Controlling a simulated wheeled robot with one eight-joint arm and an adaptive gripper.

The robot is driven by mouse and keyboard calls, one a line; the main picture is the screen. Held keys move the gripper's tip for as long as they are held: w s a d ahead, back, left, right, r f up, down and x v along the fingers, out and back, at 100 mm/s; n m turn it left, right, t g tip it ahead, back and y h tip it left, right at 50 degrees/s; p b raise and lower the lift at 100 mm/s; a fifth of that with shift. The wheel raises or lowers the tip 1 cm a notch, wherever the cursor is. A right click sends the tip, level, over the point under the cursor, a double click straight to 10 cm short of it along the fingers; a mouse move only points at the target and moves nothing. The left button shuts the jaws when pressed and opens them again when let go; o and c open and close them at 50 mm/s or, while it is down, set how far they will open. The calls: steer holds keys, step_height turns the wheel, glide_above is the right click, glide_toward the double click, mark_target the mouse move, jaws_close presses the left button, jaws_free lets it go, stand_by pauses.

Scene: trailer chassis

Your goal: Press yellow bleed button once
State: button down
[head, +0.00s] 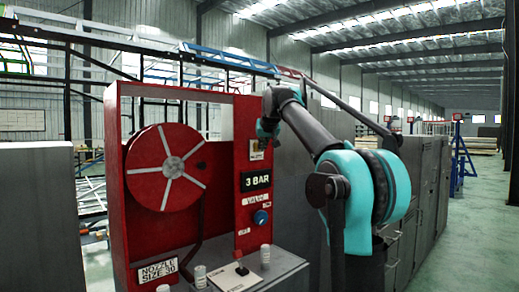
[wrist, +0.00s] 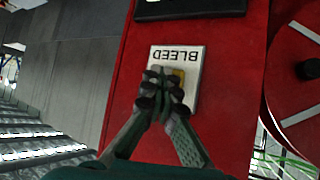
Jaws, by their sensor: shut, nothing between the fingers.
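The yellow bleed button (wrist: 178,74) is on a white plate marked BLEED (wrist: 176,56), which appears upside down in the wrist view. The plate is on the red panel (wrist: 222,85). My gripper (wrist: 164,84) is shut and empty. Its fingertips are in front of the button and hide most of it; I cannot tell whether they touch it. In the head view, the bleed plate (head: 257,150) is high on the right part of the panel, with my gripper (head: 266,130) at its upper edge. The button itself cannot be made out there.
Below the plate are a black 3 BAR display (head: 257,181) and a blue knob (head: 261,217). A red hose reel (head: 166,168) is on the left of the panel. A grey ledge with a black lever (head: 241,269) and small cylinders juts out below.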

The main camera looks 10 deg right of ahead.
steer(key=shift+s+d, duration=0.55)
steer(key=shift+s, duration=0.15)
steer(key=s+d, duration=0.1)
steer(key=s, duration=0.1)
steer(key=s+d, duration=0.2)
stand_by(0.5)
stand_by(0.4)
